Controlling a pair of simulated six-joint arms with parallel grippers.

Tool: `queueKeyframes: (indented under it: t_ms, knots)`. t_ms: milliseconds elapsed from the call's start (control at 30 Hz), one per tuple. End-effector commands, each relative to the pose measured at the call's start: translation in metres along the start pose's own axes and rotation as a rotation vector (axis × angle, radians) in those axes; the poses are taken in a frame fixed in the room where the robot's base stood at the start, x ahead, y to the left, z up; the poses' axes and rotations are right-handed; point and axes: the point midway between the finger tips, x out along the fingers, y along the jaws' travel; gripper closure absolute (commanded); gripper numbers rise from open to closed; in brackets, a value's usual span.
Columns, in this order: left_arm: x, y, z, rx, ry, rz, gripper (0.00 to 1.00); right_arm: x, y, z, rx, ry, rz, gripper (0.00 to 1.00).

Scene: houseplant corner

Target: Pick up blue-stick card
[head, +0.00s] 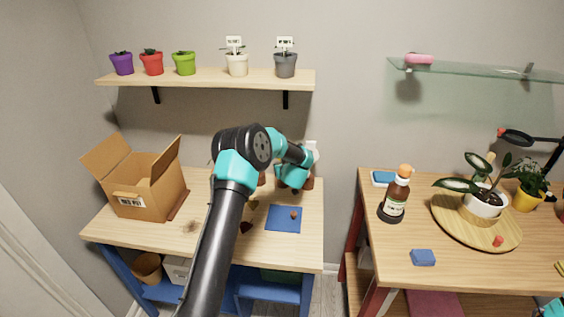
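I cannot make out a card with a blue stick. White cards stand in two shelf pots: one card (234,42) in the cream pot (237,65) and one card (285,43) in the grey pot (285,65); their stick colours are too small to tell. My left arm crosses the left table in the head view, its wrist (293,172) low by the wall at the table's back right. A small white shape (312,149) shows just behind that wrist; I cannot tell what it is. The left fingers are hidden. My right gripper is out of view.
A wooden shelf (205,79) also holds purple, red and green pots. An open cardboard box (148,185) and a blue mat (284,219) are on the left table. The right table holds a brown bottle (394,198), a blue sponge (423,258) and a round tray (448,222) with a plant.

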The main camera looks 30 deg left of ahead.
Motion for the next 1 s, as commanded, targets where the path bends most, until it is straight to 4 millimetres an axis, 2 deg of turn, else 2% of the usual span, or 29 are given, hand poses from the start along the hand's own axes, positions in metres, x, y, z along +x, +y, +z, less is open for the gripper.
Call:
queueKeyframes:
  t_ms: [467,867,1000]
  knots:
    - [0.0004,0.0,-0.0004,0.0,0.001,0.0,0.6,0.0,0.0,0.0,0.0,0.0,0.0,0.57]
    - [0.0004,-0.0001,-0.0004,0.0,0.001,0.0,0.98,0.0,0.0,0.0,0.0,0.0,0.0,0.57]
    - [0.0004,-0.0001,-0.0004,0.0,0.001,0.0,1.0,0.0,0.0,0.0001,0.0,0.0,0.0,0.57]
